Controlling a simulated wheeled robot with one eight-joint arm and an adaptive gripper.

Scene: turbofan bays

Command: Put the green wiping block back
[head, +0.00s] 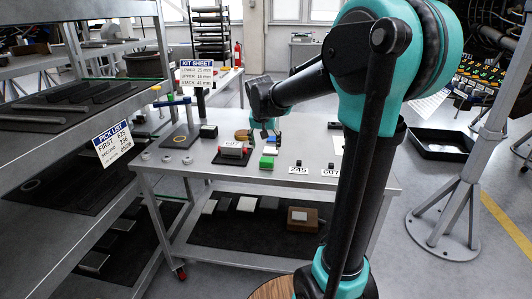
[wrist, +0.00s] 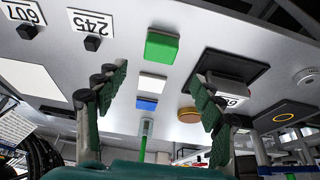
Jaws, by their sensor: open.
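The green wiping block (head: 267,162) lies on the grey top of the cart (head: 200,175), nearest the front in a row with a white block (head: 270,150) and a blue block (head: 274,140). In the wrist view the green block (wrist: 162,46) lies beyond my fingertips, roughly between their lines, touching neither finger. The white block (wrist: 152,83) and blue block (wrist: 146,103) show between the fingers. My gripper (wrist: 158,78) is open and empty.
A round tan piece (wrist: 189,115) is near the blue block. Number cards (head: 298,170) with small dark blocks lie at right. A shelf rack (head: 60,120) stands left.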

